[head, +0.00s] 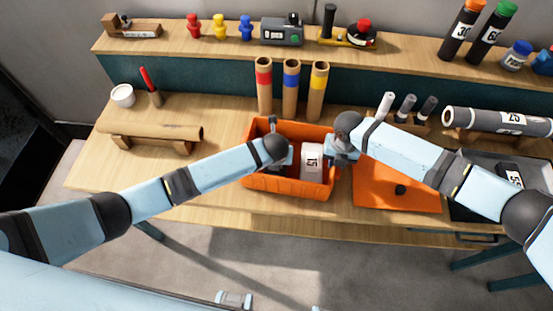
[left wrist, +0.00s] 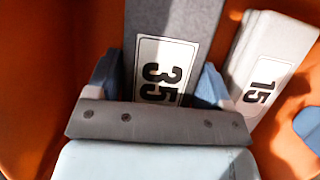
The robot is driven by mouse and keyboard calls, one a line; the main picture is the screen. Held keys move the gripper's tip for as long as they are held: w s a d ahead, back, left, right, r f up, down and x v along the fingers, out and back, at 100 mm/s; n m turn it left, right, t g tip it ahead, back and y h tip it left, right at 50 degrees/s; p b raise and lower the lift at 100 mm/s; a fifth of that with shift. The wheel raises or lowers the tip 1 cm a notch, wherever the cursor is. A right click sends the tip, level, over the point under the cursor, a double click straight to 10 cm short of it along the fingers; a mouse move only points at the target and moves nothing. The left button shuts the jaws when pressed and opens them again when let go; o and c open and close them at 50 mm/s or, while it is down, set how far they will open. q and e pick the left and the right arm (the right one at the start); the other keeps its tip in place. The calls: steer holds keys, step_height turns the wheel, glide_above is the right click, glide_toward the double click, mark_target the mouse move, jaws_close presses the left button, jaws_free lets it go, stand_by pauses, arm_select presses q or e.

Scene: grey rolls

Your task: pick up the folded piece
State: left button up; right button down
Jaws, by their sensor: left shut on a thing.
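A grey folded piece labelled 35 (left wrist: 172,30) stands inside the orange crate (head: 285,187). My left gripper (head: 284,158) reaches into the crate; in the left wrist view its fingers (left wrist: 156,88) are on both sides of the grey piece, shut on it. In the head view the arm and gripper mostly hide that piece. A paler folded piece labelled 15 (head: 312,162) is beside it to the right in the crate, and also shows in the left wrist view (left wrist: 268,65). My right gripper (head: 343,155) is at the crate's right wall; its fingers are not clear.
Three cardboard tubes (head: 291,90) stand behind the crate. An orange mat (head: 385,170) with a small dark object lies to the right, beside a grey tray (head: 480,165). A grey roll labelled 25 (head: 495,121) lies behind the tray. A brown roll (head: 150,130) rests on a stand at left.

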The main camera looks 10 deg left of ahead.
arm_select(q)
step_height(320, 180, up, 17)
steer(key=shift+r, duration=0.15)
arm_select(e)
steer(key=c, duration=0.9)
jaws_free()
steer(key=shift+r, duration=0.1)
step_height(320, 180, up, 12)
steer(key=shift+f, duration=0.1)
